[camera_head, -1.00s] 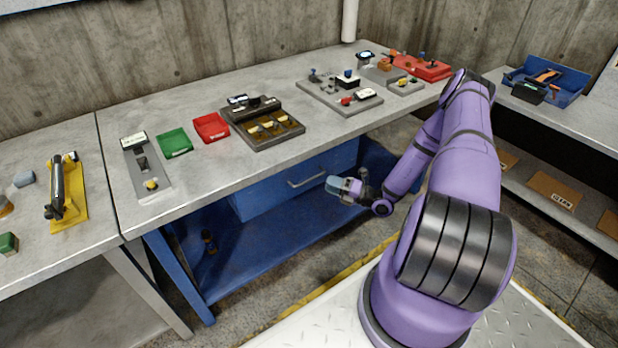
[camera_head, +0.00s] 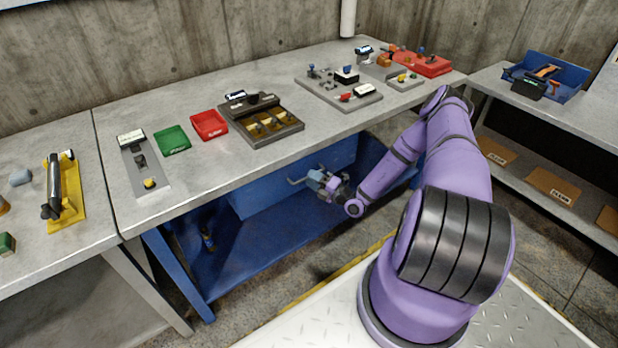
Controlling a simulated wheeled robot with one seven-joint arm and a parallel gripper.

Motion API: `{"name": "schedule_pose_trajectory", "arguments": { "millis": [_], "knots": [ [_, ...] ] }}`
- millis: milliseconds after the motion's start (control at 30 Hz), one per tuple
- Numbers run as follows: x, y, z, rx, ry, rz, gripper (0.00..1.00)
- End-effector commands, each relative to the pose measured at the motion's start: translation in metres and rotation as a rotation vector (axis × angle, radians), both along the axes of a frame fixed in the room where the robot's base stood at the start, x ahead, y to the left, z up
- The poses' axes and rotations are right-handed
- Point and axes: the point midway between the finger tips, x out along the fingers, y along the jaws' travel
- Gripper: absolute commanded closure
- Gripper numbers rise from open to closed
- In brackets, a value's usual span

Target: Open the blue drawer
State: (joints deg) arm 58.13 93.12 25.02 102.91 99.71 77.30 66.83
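The blue drawer (camera_head: 262,194) hangs under the grey workbench top, and its front looks closed or nearly so. Its pale bar handle (camera_head: 296,181) shows at the left of my gripper. My gripper (camera_head: 314,179) is at the drawer front, with its fingertips at the right part of the handle. Whether the fingers are open or shut on the bar is too small to tell. The gripper and wrist hide the right end of the handle.
The workbench top (camera_head: 225,165) overhangs the drawer. On it are a green tray (camera_head: 173,141), a red tray (camera_head: 209,125) and a dark sorting box (camera_head: 262,122). A blue lower shelf (camera_head: 250,245) lies below.

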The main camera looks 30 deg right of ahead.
Motion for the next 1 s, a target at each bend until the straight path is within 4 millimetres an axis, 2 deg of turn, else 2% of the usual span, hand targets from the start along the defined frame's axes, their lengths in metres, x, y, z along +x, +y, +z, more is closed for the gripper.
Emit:
{"name": "schedule_pose_trajectory", "arguments": {
  "millis": [200, 500, 533, 667, 1000],
  "knots": [
    [0.014, 0.007, 0.003, 0.000, 0.000, 0.001, 0.63],
    [0.016, 0.008, 0.003, 0.000, 0.000, 0.000, 0.63],
    [0.016, 0.008, 0.003, 0.000, 0.000, 0.000, 0.68],
    [0.016, 0.008, 0.003, 0.000, 0.000, 0.000, 0.98],
    [0.011, 0.003, 0.003, -0.001, 0.000, 0.000, 1.00]
  ]
}}
